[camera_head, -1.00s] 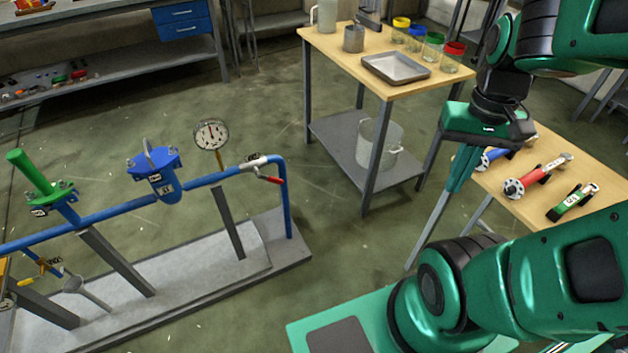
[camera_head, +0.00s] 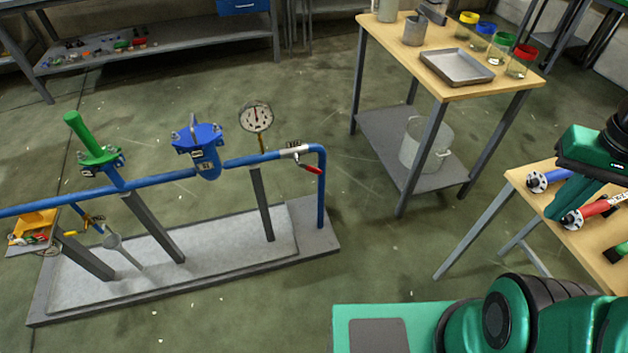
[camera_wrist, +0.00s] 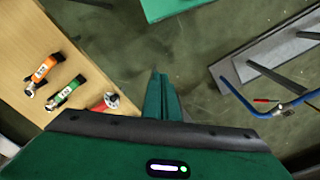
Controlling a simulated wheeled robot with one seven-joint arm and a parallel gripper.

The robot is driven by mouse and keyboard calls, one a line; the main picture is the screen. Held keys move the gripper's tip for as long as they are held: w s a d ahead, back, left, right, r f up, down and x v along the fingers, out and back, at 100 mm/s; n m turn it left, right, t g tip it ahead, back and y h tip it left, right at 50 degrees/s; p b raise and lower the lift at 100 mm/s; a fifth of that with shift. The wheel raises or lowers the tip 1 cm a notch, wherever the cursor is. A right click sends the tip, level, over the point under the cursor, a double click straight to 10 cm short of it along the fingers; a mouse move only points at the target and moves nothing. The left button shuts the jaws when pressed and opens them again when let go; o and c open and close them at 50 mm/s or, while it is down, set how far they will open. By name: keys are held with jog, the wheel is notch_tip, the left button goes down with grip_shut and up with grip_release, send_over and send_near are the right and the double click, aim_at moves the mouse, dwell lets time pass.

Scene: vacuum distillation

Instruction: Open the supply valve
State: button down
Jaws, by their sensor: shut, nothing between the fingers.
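A blue pipe line (camera_head: 150,181) runs above a grey base plate at the left in the head view. A valve with a red lever (camera_head: 313,170) sits near the pipe's right bend; its lever slopes down to the right. A valve with a yellow handle (camera_head: 95,219) hangs on a thin branch at the left. I cannot tell which is the supply valve. The red lever also shows in the wrist view (camera_wrist: 262,100). My gripper (camera_head: 557,208) is shut and empty at the right, far from both valves; its fingers show in the wrist view (camera_wrist: 158,80).
A pressure gauge (camera_head: 257,118), a blue filter housing (camera_head: 205,150) and a green handle (camera_head: 84,133) stand along the pipe. A wooden table (camera_head: 380,28) with jars and a tray is behind. Another wooden table (camera_head: 540,205) holds tools beside my gripper. Floor between is clear.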

jog(key=w+d+f+n+t+h, duration=0.2)
jog(key=w+f+n, duration=0.2)
jog(key=w, duration=0.7)
jog(key=w+d+f+n+t+h, duration=0.1)
jog(key=w+f+n, duration=0.25)
jog(key=w, duration=0.65)
jog(key=w+a+f+n+t, duration=0.2)
jog(key=w+a+f+n, duration=0.3)
jog(key=w, duration=0.4)
jog(key=w+a+f+n+t, duration=0.3)
jog(key=w+f+n, duration=0.3)
jog(key=w, duration=0.3)
jog(key=w+a+f+n+t+y, duration=0.1)
jog(key=w+a+f+n, duration=0.1)
jog(key=a+f+n, duration=0.15)
jog(key=w+a+f+n+t, duration=0.1)
jog(key=w+a+f+n, duration=0.15)
jog(key=a, duration=0.25)
jog(key=n+t+y, duration=0.3)
jog(key=n+y, duration=0.7)
jog(key=n, duration=0.4)
send_near(310, 168)
jog(key=w+a+f, duration=0.6)
jog(key=f, duration=0.3)
jog(key=shift+w+d+r, duration=0.1)
jog(key=shift+d+r, duration=0.55)
jog(key=shift+w+d+r, duration=0.15)
jog(key=shift+d+r, duration=0.5)
jog(key=shift+d, duration=0.05)
